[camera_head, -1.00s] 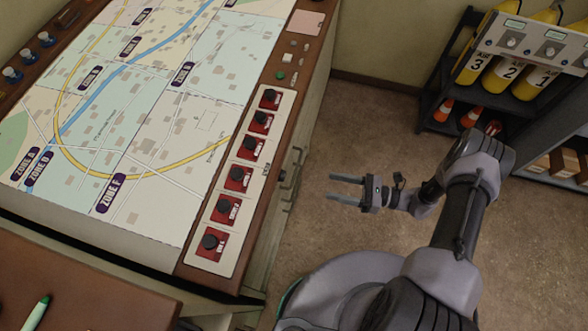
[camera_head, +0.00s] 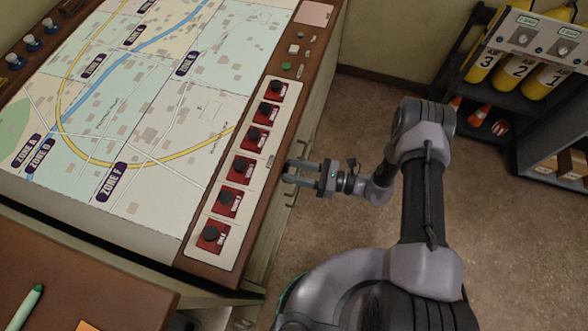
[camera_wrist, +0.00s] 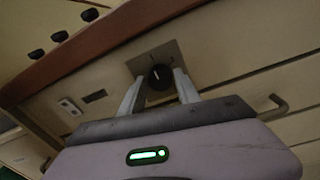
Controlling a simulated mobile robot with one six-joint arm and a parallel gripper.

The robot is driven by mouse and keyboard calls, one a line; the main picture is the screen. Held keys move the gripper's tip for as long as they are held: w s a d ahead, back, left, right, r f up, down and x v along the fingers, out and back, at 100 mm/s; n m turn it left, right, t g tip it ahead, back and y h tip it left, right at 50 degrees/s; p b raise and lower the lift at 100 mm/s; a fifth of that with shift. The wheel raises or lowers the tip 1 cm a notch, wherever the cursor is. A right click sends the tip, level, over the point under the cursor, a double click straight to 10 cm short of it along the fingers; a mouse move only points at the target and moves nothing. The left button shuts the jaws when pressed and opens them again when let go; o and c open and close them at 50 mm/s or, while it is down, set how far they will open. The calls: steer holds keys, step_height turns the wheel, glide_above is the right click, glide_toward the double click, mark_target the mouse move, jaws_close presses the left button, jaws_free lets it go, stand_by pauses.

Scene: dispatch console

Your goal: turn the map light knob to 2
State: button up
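In the wrist view a round black knob (camera_wrist: 160,77) sits on a small tan plate (camera_wrist: 141,65) on the console's side face, below the brown edge. The plate's markings are too small to read, so I cannot tell its name or setting. My gripper (camera_head: 287,172) is open beside the console's right side in the head view. In the wrist view the two fingers of my gripper (camera_wrist: 160,83) appear on either side of the knob. Nothing is between them except the knob in line of sight, and I cannot tell whether they touch it. The knob is hidden in the head view.
The console top carries a zone map (camera_head: 150,100) and a pale strip (camera_head: 222,250) of red plates with black knobs. Drawer handles (camera_wrist: 273,105) stick out of the side face. A shelf with yellow cylinders (camera_head: 484,66) and orange cones stands at the back right.

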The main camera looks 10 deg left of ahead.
jaws_close()
steer(key=shift+m, duration=0.3)
steer(key=m+b, duration=0.2)
steer(key=m, duration=0.3)
steer(key=m+b, duration=0.2)
steer(key=m, duration=0.4)
steer(key=shift+f+m+t+y, duration=0.1)
steer(key=shift+m+t+y, duration=0.2)
stand_by(0.3)
steer(key=shift+o, duration=2.4)
jaws_free()
